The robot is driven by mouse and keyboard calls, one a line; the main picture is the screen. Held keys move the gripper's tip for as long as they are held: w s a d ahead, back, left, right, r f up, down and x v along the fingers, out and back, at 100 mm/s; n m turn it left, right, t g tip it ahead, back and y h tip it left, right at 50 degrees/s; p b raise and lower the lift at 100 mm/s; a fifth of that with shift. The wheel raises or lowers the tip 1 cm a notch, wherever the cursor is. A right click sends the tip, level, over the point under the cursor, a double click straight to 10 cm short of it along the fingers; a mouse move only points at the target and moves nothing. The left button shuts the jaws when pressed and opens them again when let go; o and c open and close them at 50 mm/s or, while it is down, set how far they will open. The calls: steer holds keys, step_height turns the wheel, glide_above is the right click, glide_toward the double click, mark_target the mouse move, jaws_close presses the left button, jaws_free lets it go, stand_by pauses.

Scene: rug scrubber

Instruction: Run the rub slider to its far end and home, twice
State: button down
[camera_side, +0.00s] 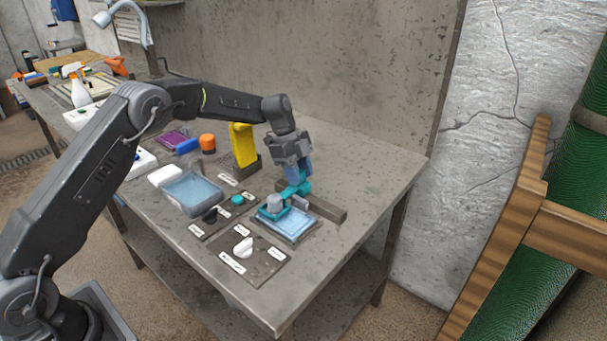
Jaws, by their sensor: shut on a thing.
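My gripper (296,178) points down over the right part of the bench and is shut on the teal handle of the rub slider (299,189). The teal slider carries a grey cylinder (274,202) on its left side. Below it lies a light blue pad (291,224) in a shallow frame, with the cylinder over its back-left part. A dark bar (326,208) runs behind and to the right of the pad. The gripper's fingers partly hide the handle.
A control plate with a white knob (243,247) sits in front of the pad. A clear blue bin (192,193) stands to the left, and a yellow block (243,145) stands behind. The bench's right front corner is clear.

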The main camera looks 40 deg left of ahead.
steer(key=c, duration=1)
jaws_free()
steer(key=shift+a, duration=0.35)
steer(key=o, duration=0.3)
steer(key=shift+d, duration=0.1)
steer(key=v, duration=1.4)
steer(key=shift+d, duration=0.1)
steer(key=x, duration=1.4)
steer(key=shift+d, duration=0.15)
